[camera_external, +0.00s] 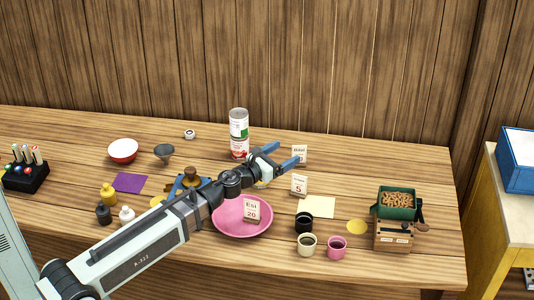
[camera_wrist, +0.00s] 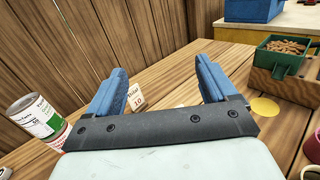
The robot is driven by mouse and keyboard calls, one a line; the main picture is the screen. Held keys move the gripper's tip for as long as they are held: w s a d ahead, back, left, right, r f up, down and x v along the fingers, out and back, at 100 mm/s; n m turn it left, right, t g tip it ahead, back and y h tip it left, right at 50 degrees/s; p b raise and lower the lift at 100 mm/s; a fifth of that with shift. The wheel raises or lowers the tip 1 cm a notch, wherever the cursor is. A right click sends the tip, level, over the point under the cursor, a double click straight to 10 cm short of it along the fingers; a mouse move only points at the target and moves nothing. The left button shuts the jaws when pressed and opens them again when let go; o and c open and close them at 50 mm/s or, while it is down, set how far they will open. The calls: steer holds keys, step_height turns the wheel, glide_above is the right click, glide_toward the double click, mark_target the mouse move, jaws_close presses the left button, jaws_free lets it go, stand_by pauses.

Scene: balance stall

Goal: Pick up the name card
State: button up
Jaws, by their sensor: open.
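Three small white cards with a name and number show in the external view; I cannot tell which one the task means. One card (camera_external: 299,154), marked 10 in the wrist view (camera_wrist: 136,97), stands upright just beyond my gripper's fingers. A second card (camera_external: 299,184), marked 5, stands nearer the front. A third, "Esi 20" (camera_external: 252,210), stands at the pink plate (camera_external: 229,232). My gripper (camera_external: 286,154) has blue fingers, spread open and empty; in the wrist view (camera_wrist: 162,68) the card marked 10 shows beside the left finger, partly hidden by it.
Two stacked cans (camera_external: 239,124) stand left of my gripper at the back. A green box of nuts on a wooden stand (camera_external: 394,235) is at right. Black and pink cups (camera_external: 337,246) are near the front edge. A yellow sheet (camera_external: 317,207) lies flat.

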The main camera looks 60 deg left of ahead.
mark_target(299, 178)
steer(key=shift+s+d+f+n+g+y, duration=1.3)
steer(key=shift+d+n+y, duration=1.45)
steer(key=shift+y, duration=1.25)
steer(key=f, duration=1)
steer(key=shift+w+a+f, duration=0.15)
steer(key=shift+w+a, duration=0.1)
steer(key=x, duration=0.8)
steer(key=shift+w+a+f, duration=0.2)
steer(key=shift+w, duration=0.1)
steer(key=shift+f+x, duration=0.2)
steer(key=shift+x, duration=1.1)
steer(key=shift+f+x, duration=0.25)
steer(key=shift+x, duration=1)
steer(key=shift+d, duration=0.15)
steer(key=shift+c, duration=0.3)
steer(key=c, duration=1.3)
